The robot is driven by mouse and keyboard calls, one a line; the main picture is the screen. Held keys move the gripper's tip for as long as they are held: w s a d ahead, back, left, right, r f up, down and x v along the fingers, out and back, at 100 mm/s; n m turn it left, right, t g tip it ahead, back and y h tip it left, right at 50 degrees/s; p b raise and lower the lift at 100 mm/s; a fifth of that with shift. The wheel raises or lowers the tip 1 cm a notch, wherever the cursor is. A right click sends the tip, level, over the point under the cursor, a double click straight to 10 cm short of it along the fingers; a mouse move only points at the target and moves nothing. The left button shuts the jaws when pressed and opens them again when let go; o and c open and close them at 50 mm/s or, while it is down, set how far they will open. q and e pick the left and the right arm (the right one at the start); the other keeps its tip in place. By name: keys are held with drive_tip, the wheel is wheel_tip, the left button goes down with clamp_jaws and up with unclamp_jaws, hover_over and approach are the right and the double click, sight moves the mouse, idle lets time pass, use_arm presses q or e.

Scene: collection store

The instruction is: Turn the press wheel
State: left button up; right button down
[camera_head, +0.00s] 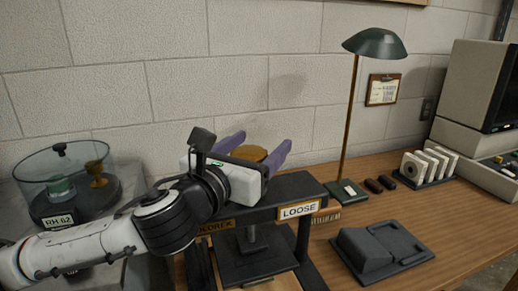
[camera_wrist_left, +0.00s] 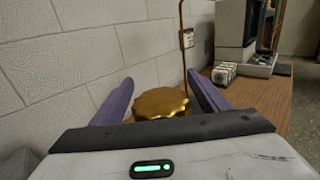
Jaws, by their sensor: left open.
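The press wheel (camera_head: 249,153) is a brass, scallop-edged disc on top of the dark press (camera_head: 304,187), which carries a "LOOSE" label. My left gripper (camera_head: 262,146) is over the press with its two purple fingers apart, one on each side of the wheel. In the left wrist view the wheel (camera_wrist_left: 161,104) lies between the open fingers (camera_wrist_left: 160,86), its near side hidden by the gripper body. I cannot tell whether the fingers touch it. My right gripper is not in view.
A glass-covered container (camera_head: 62,172) labelled RH 62 stands to the left. A green desk lamp (camera_head: 376,44) rises behind the press. A dark grey block (camera_head: 378,250) lies to the right on the wooden table (camera_head: 430,220). White discs in a rack (camera_head: 430,166) and a beige machine (camera_head: 470,85) stand farther right.

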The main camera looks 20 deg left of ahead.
use_arm(q)
drive_tip(key=shift+w, duration=0.15)
drive_tip(key=shift+c, duration=0.5)
drive_tip(key=c, duration=0.9)
drive_tip(key=shift+c, duration=0.2)
